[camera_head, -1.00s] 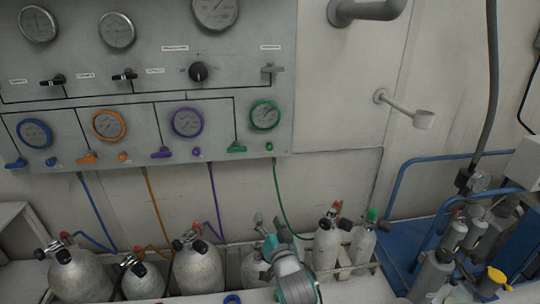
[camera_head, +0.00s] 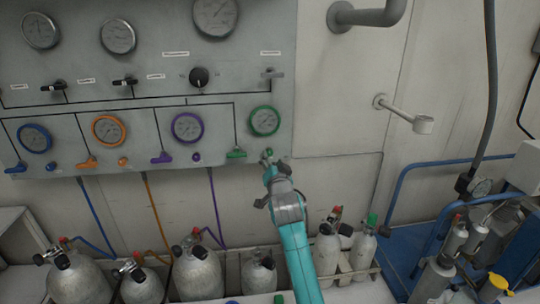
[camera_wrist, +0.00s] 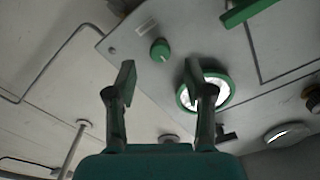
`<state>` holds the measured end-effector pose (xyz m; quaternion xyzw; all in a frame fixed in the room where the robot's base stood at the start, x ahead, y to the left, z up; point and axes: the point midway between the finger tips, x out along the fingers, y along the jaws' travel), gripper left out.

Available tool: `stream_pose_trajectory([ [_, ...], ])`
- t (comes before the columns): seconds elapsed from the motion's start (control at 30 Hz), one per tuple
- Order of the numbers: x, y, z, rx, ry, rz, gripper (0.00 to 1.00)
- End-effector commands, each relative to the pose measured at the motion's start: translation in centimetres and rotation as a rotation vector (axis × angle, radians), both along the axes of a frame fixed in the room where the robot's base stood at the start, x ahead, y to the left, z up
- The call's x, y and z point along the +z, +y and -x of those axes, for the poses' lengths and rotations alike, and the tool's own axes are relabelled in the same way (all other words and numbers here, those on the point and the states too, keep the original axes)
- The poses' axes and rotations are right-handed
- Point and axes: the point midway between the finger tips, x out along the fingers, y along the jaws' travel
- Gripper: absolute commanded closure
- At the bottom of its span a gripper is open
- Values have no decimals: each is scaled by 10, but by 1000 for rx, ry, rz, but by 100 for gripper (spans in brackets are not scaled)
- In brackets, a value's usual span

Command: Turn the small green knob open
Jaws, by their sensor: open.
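The small green knob (camera_wrist: 160,50) is on the grey panel, seen in the wrist view ahead of my fingertips and roughly midway between them. My gripper (camera_wrist: 160,76) is open and empty, apart from the knob. In the head view my gripper (camera_head: 267,156) is raised to the panel's lower right edge and covers the knob's place, so the knob cannot be made out there.
The green-rimmed gauge (camera_head: 264,121) is just above my gripper, and the green lever handle (camera_head: 236,154) is to its left. A purple knob (camera_head: 197,157) is farther left. Several gas cylinders (camera_head: 196,272) stand below. Bare wall (camera_head: 340,120) lies to the right.

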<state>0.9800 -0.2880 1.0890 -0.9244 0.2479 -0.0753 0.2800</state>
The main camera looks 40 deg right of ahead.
Motion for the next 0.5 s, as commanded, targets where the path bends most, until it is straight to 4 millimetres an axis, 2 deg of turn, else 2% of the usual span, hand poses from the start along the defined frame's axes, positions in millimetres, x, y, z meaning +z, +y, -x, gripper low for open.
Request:
stream_pose_trajectory([
  [0.2, 0, -17, -29, 0, 0, 0, 48],
  [0.5, 0, -24, -42, 0, 0, 0, 48],
])
